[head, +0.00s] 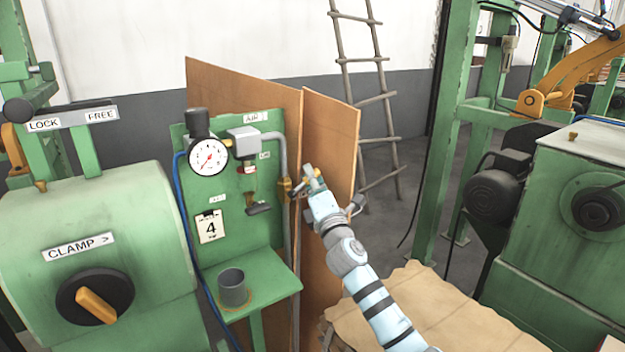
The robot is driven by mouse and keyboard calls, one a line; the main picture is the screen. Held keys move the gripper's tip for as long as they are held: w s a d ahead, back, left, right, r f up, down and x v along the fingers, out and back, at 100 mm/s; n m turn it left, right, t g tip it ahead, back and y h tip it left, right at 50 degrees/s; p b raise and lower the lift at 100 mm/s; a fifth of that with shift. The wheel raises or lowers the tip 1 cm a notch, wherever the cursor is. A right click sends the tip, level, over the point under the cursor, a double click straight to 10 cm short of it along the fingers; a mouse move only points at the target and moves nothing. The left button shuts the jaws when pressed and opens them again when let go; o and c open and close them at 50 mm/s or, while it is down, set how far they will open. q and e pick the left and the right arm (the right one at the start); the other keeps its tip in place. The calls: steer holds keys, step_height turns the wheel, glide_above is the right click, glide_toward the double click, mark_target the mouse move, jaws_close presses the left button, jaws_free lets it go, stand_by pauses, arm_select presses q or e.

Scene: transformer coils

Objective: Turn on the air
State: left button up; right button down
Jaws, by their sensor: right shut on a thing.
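The green air panel (228,172) stands left of centre, with an AIR label (256,117) at its top. A white round pressure gauge (209,156) with a red needle is mounted on it; its figures are too small to read. A brass valve (285,187) sits on the grey pipe at the panel's right edge. My right gripper (309,180) is at this valve, just right of it, shut on what appears to be the valve handle. The handle is mostly hidden by the fingers, so its angle is unclear. My left gripper is not in view.
A shelf (275,288) below the panel holds a dark grey cup (233,287). Brown boards (330,150) stand close behind my right gripper. A green machine with a CLAMP knob (95,298) is at left. A ladder (376,98) leans behind; another green machine (560,230) is at right.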

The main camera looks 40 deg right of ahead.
steer(key=c, duration=1.5)
jaws_free()
steer(key=shift+c, duration=0.2)
